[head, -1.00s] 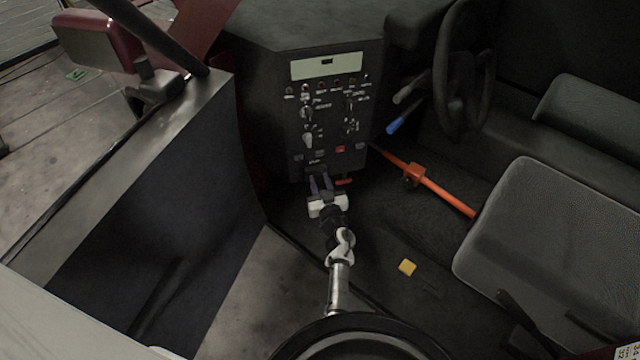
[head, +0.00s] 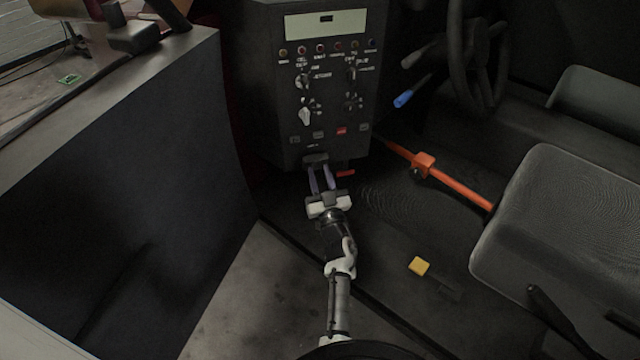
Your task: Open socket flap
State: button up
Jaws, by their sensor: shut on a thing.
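The socket flap (head: 315,159) is a small dark piece at the lower edge of the black control panel (head: 280,120), below the row of small switches. It seems to stand out from the panel, but its exact angle is hard to tell. My gripper (head: 319,171) reaches up to it from below, with its two purplish fingers at the flap. The fingers are shut on the flap; their tips are partly lost against the dark panel. The socket behind the flap is hidden.
A red piece (head: 345,173) sits just right of my fingers. An orange bar (head: 455,190) and a blue-tipped lever (head: 402,99) are farther right, near the seat (head: 560,220). A yellow block (head: 419,266) lies on the floor. A dark door panel (head: 120,180) stands left.

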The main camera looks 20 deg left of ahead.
jog(key=shift+f+b, duration=0.1)
jog(key=shift+b, duration=0.25)
jog(key=o, duration=1)
jog(key=shift+s+d, duration=0.1)
jog(key=s+d+p, duration=0.2)
jog(key=s, duration=0.1)
jog(key=s+d+p, duration=0.2)
jog(key=s+d, duration=0.1)
jog(key=s, duration=0.1)
jog(key=s+d+p, duration=0.2)
jog(key=s, duration=0.1)
jog(key=shift+s+d+f, duration=0.2)
jog(key=shift+s+f, duration=0.05)
jog(key=shift+s, duration=0.05)
